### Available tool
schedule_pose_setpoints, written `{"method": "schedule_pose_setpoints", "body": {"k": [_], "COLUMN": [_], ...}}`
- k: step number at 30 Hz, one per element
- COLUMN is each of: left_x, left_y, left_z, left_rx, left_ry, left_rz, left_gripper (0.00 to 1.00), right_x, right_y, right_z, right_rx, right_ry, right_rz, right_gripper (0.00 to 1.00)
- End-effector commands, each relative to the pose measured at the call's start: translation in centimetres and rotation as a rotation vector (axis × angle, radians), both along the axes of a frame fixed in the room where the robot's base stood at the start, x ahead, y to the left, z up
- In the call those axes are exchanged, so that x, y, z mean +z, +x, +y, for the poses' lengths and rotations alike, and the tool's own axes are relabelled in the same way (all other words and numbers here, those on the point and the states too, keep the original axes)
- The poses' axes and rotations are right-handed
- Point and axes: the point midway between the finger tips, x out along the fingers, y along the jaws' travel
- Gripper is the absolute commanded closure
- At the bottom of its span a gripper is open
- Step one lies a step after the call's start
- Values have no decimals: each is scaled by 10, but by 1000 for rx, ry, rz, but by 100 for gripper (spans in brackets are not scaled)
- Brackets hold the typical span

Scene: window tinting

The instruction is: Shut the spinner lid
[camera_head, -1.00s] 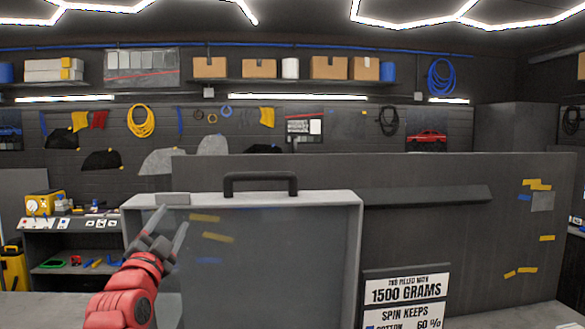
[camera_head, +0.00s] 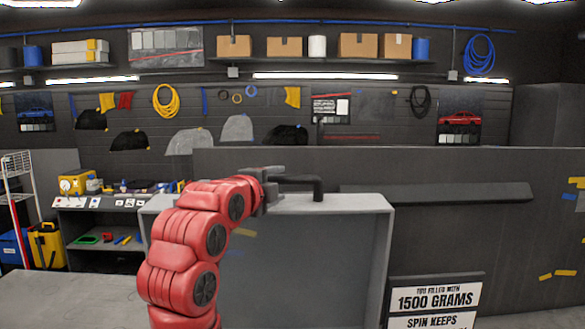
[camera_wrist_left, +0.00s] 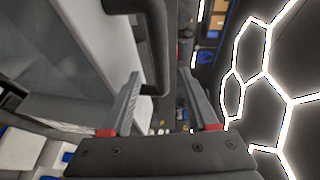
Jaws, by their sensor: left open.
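The spinner lid (camera_head: 310,265) stands upright and open in the head view, a grey panel with a pale rim. Its dark handle (camera_head: 318,188) is on the top edge. My left gripper (camera_head: 270,192) is at the left end of the handle, and the red arm covers the lid's left part. In the left wrist view the open fingers of the left gripper (camera_wrist_left: 160,75) lie on either side of the handle (camera_wrist_left: 156,40). I cannot tell whether they touch it. My right gripper is not in view.
A dark partition (camera_head: 440,225) stands behind the lid. A sign (camera_head: 435,297) reading 1500 grams is at the lower right. A workbench (camera_head: 115,212) with small items is at the left, and a yellow bin (camera_head: 47,245) stands beside it. Grey surface (camera_head: 70,300) at the lower left is clear.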

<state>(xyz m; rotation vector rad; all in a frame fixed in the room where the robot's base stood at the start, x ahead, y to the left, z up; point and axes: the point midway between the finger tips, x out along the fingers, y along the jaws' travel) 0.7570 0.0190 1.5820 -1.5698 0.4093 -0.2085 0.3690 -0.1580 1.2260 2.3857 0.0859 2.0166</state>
Motion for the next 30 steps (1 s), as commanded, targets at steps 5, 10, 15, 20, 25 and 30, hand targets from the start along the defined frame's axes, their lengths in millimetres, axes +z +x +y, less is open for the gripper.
{"method": "schedule_pose_setpoints", "body": {"k": [5,10,15,20,25,30], "left_x": [2,-4,-7,-10,-10,-10], "left_y": [38,64,77,81,81,81], "left_z": [-16,-27,-32,-34,-34,-34], "left_rx": [1,1,0,0,0,0], "left_ry": [0,3,0,-1,-1,-1], "left_rz": [3,3,0,-2,-3,-2], "left_gripper": [39,39,39,39,39,63], "right_x": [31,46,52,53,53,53], "right_y": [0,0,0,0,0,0], "right_z": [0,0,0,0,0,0], "right_rx": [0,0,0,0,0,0], "right_ry": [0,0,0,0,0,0], "right_rz": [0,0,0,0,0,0], "right_gripper": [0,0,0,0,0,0]}}
